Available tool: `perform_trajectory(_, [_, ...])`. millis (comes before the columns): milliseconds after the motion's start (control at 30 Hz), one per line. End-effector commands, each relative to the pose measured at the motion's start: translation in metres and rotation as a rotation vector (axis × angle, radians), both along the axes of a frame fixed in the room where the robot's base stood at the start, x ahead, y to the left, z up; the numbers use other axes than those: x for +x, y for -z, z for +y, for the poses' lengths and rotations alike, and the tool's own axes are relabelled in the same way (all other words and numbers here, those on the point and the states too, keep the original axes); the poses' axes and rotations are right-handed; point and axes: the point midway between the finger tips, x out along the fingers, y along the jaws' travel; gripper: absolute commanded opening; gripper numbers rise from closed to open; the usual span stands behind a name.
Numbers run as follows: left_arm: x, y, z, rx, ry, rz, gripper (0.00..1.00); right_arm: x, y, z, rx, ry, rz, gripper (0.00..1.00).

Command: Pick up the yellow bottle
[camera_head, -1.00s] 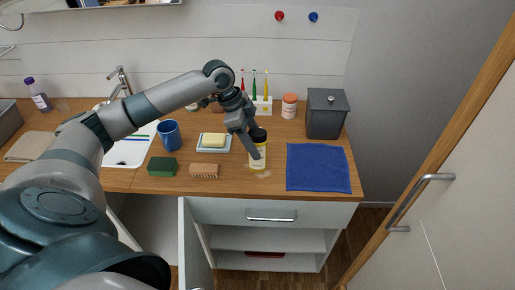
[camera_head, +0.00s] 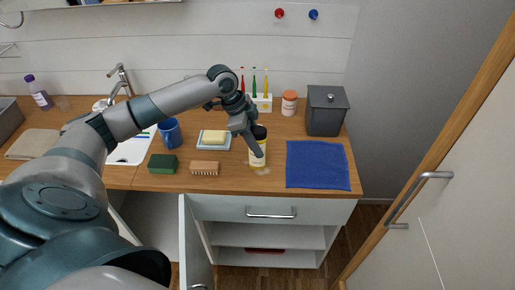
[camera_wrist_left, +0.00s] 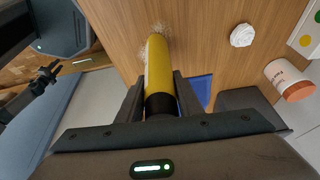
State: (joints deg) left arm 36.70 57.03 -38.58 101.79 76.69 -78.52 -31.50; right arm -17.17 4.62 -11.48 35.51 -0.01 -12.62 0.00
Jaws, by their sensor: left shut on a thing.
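The yellow bottle (camera_head: 258,153) has a black cap and a pale label, and is upright at the front of the wooden counter. My left gripper (camera_head: 253,142) reaches down from above and is shut on it near the cap. In the left wrist view the yellow bottle (camera_wrist_left: 158,68) lies between the two dark fingers of my left gripper (camera_wrist_left: 160,92), with its black cap towards the palm. The bottle's base looks slightly above the counter, over a pale, speckled patch.
Left of the bottle are a soap dish (camera_head: 202,146), a brush (camera_head: 205,168), a green sponge (camera_head: 162,164) and a blue mug (camera_head: 170,132). A blue cloth (camera_head: 318,165) lies to the right. Behind stand a toothbrush holder (camera_head: 263,103), an orange-lidded jar (camera_head: 289,104) and a grey bin (camera_head: 326,113).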

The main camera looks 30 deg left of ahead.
Motion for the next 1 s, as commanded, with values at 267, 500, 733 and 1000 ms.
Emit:
perform_trajectory(267, [0.001,-0.003,0.0,0.0,0.001,-0.002,0.04,0.0,0.002,0.0,0.0,0.0,0.0,0.31])
perform_trajectory(500, [0.001,-0.024,0.0,0.0,-0.001,-0.005,0.04,0.0,0.012,0.0,0.0,0.001,0.0,0.31])
perform_trajectory(733, [-0.013,-0.054,-0.021,-0.001,0.005,-0.005,0.04,0.0,0.025,0.0,0.0,0.001,0.0,0.31])
perform_trajectory(1000, [-0.042,-0.086,-0.063,0.0,0.004,-0.006,0.04,0.0,0.037,0.001,0.001,0.001,-0.001,0.31])
